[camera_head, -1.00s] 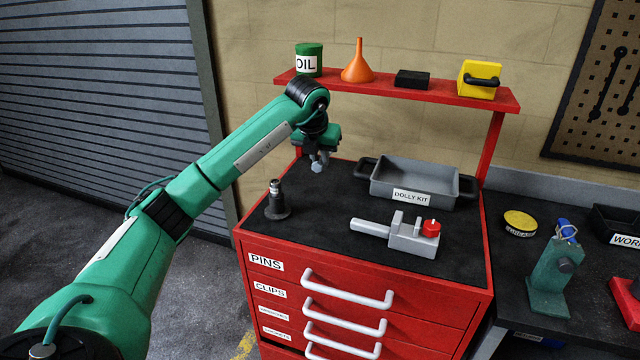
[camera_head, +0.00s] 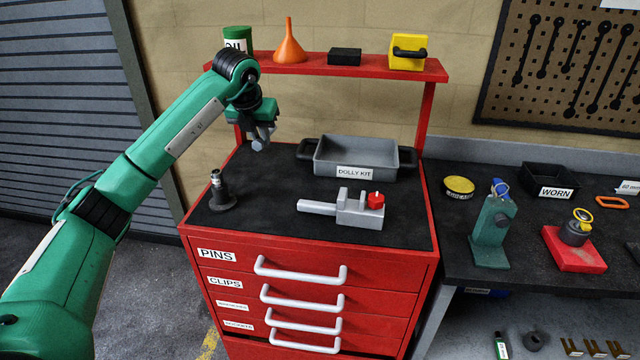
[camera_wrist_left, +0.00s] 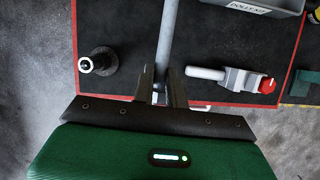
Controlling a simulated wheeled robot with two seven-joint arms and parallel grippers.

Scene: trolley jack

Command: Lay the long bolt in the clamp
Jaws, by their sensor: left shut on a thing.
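My left gripper (camera_head: 262,131) is shut on the long bolt (camera_head: 261,145), above the back left of the cabinet top. In the head view only the bolt's grey head end shows clearly below the fingers. In the left wrist view the bolt (camera_wrist_left: 168,35) is a straight grey shaft running up the picture from between the fingertips (camera_wrist_left: 162,90). The clamp (camera_head: 348,209), a grey block with a short bar and a red knob, lies on the black mat, right of the gripper and nearer the front. Its upright jaws look empty. It also shows in the left wrist view (camera_wrist_left: 240,80). My right gripper is not in view.
A dark stand (camera_head: 220,193) rises from the mat's left side. A grey tray marked DOLLY KIT (camera_head: 350,172) stands behind the clamp. A red shelf (camera_head: 350,66) with several items spans the back. The mat between stand and clamp is clear.

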